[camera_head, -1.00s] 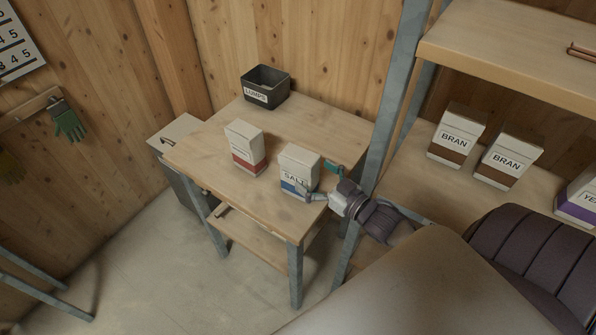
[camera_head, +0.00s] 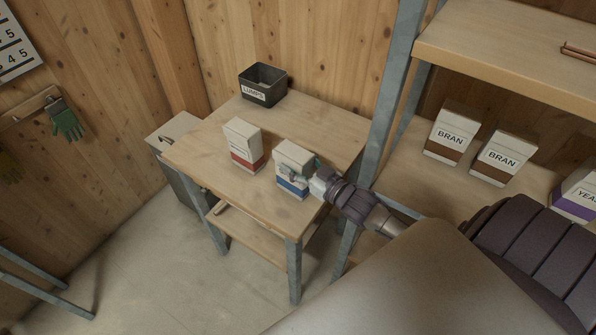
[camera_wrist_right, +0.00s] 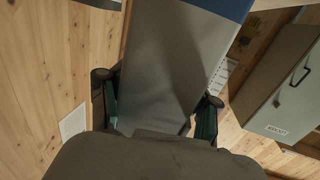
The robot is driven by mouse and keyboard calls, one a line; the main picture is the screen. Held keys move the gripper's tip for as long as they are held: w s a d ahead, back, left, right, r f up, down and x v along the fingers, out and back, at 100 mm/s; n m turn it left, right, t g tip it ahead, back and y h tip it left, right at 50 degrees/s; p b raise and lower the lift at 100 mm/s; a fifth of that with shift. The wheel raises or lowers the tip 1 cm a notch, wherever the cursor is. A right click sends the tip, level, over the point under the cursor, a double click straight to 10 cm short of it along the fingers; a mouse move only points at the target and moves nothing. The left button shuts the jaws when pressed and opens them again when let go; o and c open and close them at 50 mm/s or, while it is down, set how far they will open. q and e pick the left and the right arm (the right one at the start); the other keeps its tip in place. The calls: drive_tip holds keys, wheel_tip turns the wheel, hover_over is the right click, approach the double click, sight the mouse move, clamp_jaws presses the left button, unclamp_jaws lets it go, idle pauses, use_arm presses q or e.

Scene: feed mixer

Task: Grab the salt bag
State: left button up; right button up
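The salt bag (camera_head: 290,175) is a white carton with a blue band. It stands upright on the small wooden table (camera_head: 215,165), near its front right edge. My right gripper (camera_head: 306,174) is at the right side of the bag, with one finger across its front. In the right wrist view, the bag (camera_wrist_right: 180,60) lies between the two green-padded fingers (camera_wrist_right: 157,108). A narrow gap shows beside the right finger, so the gripper looks open around the bag. The bag's label is mostly hidden by the gripper. My left gripper is not in view.
A white carton with a red band (camera_head: 243,145) stands just left of the salt bag. A dark bin labelled LUMPS (camera_head: 262,95) is at the table's back. A shelf unit with a grey post (camera_head: 385,110) and BRAN cartons (camera_head: 450,132) stands to the right.

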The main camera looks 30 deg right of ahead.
clamp_jaws()
drive_tip(key=shift+w+r, duration=0.1)
drive_tip(key=shift+r, duration=0.05)
